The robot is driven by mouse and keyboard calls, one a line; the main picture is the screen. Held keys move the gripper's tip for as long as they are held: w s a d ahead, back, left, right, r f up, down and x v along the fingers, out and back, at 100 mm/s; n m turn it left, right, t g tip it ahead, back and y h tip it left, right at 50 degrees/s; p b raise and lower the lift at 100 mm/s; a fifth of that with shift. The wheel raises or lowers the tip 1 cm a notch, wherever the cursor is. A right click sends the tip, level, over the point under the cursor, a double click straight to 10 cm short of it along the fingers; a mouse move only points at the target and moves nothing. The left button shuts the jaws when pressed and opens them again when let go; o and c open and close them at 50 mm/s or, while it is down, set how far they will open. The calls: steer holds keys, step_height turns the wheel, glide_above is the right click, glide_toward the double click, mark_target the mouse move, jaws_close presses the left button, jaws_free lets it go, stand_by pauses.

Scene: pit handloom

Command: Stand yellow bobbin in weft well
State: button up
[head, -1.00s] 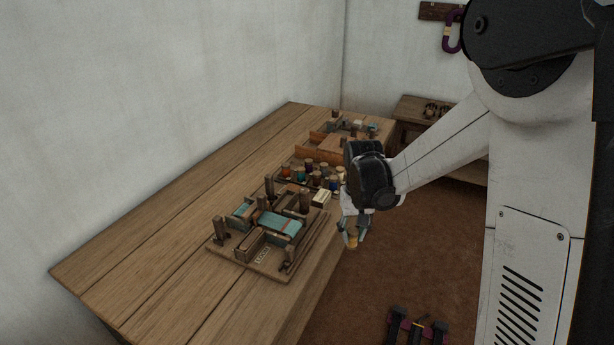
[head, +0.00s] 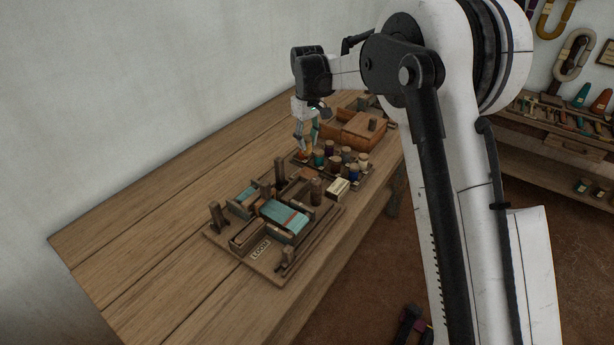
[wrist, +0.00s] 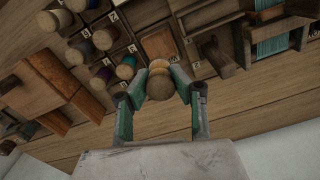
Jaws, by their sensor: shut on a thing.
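My gripper (head: 306,142) is at the far left end of the bobbin tray (head: 342,184), with its fingers pointing down. In the wrist view the green-tipped fingers (wrist: 158,76) are shut on the yellow bobbin (wrist: 160,86), whose round wooden end faces the camera. Its yellow thread shows only as a thin rim. Beyond it in the wrist view lies a tan square panel (wrist: 158,43) with dark marks too small to read. I cannot tell which spot is the weft well, or how high the bobbin is above the tray.
Several other bobbins (head: 347,155) stand in the tray close to my gripper, beside numbered labels. A loom board (head: 262,270) with teal cloth and upright posts lies nearer. A wooden box (head: 359,132) stands behind the tray. The left side of the table (head: 150,235) is clear.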

steer(key=shift+w+f, duration=0.1)
steer(key=shift+f, duration=4.7)
steer(key=shift+f, duration=0.1)
steer(key=shift+f, duration=0.1)
steer(key=o, duration=0.8)
steer(key=shift+o, duration=0.2)
